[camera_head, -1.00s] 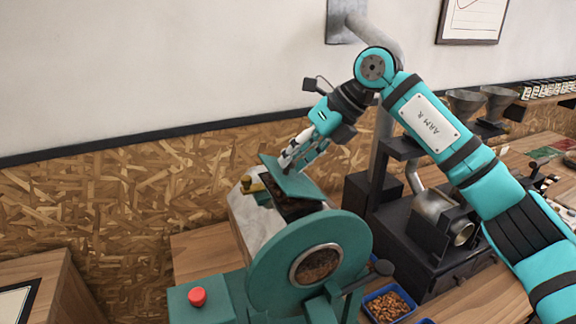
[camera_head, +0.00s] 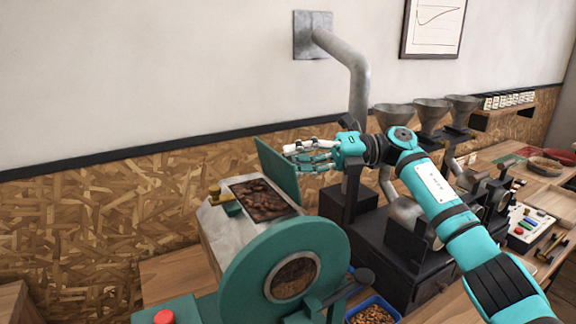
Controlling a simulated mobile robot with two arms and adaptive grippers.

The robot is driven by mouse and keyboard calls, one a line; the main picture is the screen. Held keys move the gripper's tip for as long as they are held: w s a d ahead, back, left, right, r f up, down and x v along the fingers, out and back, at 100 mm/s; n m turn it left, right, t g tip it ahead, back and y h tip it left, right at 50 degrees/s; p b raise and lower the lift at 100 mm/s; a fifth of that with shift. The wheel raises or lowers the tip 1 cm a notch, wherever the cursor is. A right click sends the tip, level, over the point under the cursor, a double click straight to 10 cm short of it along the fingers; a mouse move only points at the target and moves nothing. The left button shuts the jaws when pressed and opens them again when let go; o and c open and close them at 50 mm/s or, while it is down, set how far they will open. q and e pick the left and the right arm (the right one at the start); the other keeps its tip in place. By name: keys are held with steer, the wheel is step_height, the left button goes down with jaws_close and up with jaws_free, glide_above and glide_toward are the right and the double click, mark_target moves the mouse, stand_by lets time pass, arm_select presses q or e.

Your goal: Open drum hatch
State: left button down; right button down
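The drum hatch (camera_head: 277,170) is a flat teal plate, standing up on the far right side of the roaster drum (camera_head: 222,235). The drum's top opening is uncovered, and dark brown beans (camera_head: 263,199) show inside. My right gripper (camera_head: 288,153) is at the right side of the raised hatch, its fingertips pointing left and overlapping the plate's upper edge in the picture. I cannot tell whether they touch it or how far apart the fingers are. A brass-coloured part (camera_head: 214,191) sits at the left of the opening. My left gripper is out of view.
The drum's round teal front (camera_head: 330,255) has a window and a dark knob. A red button (camera_head: 164,317) is in front. A blue tray of beans (camera_head: 372,312) and dark machines (camera_head: 400,255) with grey funnels (camera_head: 432,112) stand right.

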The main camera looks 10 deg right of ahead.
steer(key=shift+w+d+f+m+t+y+b, duration=0.2)
steer(key=shift+d+f+m+y+b, duration=0.35)
steer(key=shift+y+b, duration=0.55)
steer(key=shift+w+d+f+m+t+y+b, duration=0.1)
steer(key=shift+w+d+f+m+y+b, duration=0.25)
steer(key=shift+y+b, duration=0.75)
steer(key=shift+s+d, duration=0.1)
steer(key=shift+d, duration=0.05)
steer(key=c, duration=1.1)
jaws_free()
